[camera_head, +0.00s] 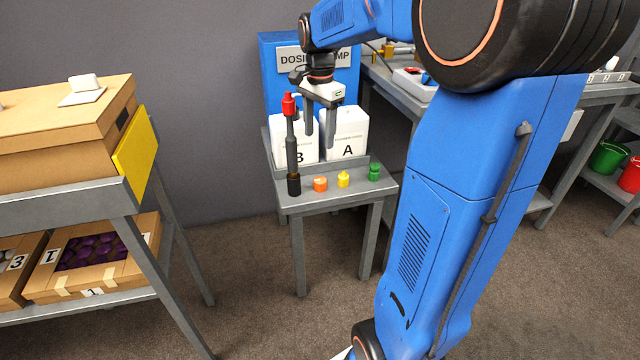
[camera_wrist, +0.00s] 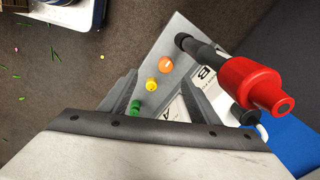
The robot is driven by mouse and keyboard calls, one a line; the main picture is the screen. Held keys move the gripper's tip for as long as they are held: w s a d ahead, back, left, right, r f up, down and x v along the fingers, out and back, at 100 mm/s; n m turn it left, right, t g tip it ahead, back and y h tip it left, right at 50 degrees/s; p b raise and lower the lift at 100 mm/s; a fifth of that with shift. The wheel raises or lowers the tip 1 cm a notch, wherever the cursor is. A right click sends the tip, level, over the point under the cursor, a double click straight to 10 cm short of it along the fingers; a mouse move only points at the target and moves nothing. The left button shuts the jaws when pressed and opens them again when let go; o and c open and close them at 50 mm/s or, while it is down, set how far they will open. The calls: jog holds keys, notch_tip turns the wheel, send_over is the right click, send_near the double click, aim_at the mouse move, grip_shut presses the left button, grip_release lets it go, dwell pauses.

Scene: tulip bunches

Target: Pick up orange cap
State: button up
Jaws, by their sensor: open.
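The orange cap (camera_head: 320,184) stands on a small grey table, between a tall dark rod with a red top and a yellow cap. It also shows in the wrist view (camera_wrist: 166,63), past my fingertips. My gripper (camera_head: 319,142) is open with nothing between its fingers. It hangs above the table, in front of the white canisters and above the cap row. In the wrist view my gripper's fingers (camera_wrist: 160,95) reach toward the caps, with the yellow and green caps between them in the picture.
The yellow cap (camera_head: 343,179) and green cap (camera_head: 374,172) stand right of the orange one. The red-topped rod (camera_head: 292,150) rises close left of my gripper. White canisters B (camera_head: 284,140) and A (camera_head: 346,125) stand behind. The table's front edge (camera_head: 335,199) is close to the caps.

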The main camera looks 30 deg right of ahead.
aim_at(321, 179)
jog(key=w+d+f+m, duration=0.1)
jog(key=w+d+m, duration=0.1)
jog(key=w+d, duration=0.15)
jog(key=shift+g, duration=0.3)
jog(key=f, duration=1.7)
jog(key=shift+a+f, duration=0.3)
jog(key=shift+f, duration=0.05)
jog(key=shift+c, duration=0.3)
jog(key=c, duration=1)
jog(key=shift+c, duration=0.2)
jog(key=shift+r, duration=0.15)
